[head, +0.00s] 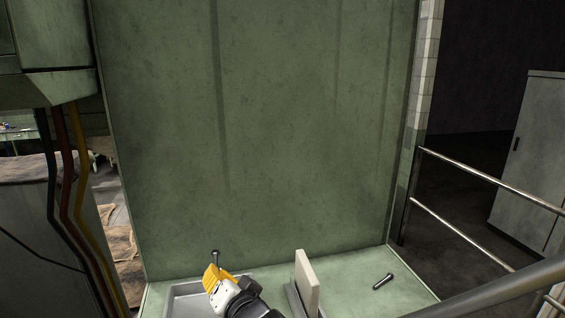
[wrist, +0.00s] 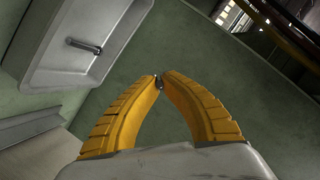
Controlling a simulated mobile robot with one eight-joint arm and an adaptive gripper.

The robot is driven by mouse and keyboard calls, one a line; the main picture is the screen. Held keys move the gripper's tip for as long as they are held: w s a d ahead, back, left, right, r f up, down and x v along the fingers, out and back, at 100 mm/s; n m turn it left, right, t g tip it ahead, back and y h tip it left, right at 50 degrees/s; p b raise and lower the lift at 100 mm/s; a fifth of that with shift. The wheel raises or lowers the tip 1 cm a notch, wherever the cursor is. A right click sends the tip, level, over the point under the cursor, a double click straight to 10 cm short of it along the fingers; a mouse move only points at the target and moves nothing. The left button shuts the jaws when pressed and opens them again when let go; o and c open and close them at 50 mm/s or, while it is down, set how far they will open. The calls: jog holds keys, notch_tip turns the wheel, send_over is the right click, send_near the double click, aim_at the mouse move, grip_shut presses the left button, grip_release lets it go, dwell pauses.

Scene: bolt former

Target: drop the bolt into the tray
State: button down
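My gripper (head: 214,268) is low in the head view, with yellow ribbed fingers. It is shut on a dark bolt (head: 216,257), which sticks up beyond the fingertips. In the wrist view the fingertips (wrist: 160,82) come together on a small dark end of this bolt. The grey tray (head: 172,301) is partly hidden behind my gripper in the head view. In the wrist view the tray (wrist: 48,78) is at upper left, and the fingertips appear outside its rim. Another bolt (wrist: 84,46) lies inside the tray.
A third bolt (head: 383,281) lies on the green ledge (head: 350,275) at right. An upright pale plate (head: 308,282) stands between it and the tray. A tall green panel (head: 270,130) rises behind. A metal railing (head: 490,180) is at right, and cables (head: 68,190) hang at left.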

jog(key=shift+s+a+f+b, duration=0.1)
jog(key=shift+a+f+b, duration=0.05)
jog(key=shift+f+b, duration=1.2)
jog(key=shift+s+a+f+b, duration=0.1)
jog(key=shift+f+b, duration=0.85)
jog(key=shift+f, duration=0.7)
jog(key=shift+r, duration=0.1)
jog(key=c, duration=1.5)
grip_release()
jog(key=shift+c, duration=0.2)
jog(key=shift+d, duration=0.1)
jog(key=v, duration=1.2)
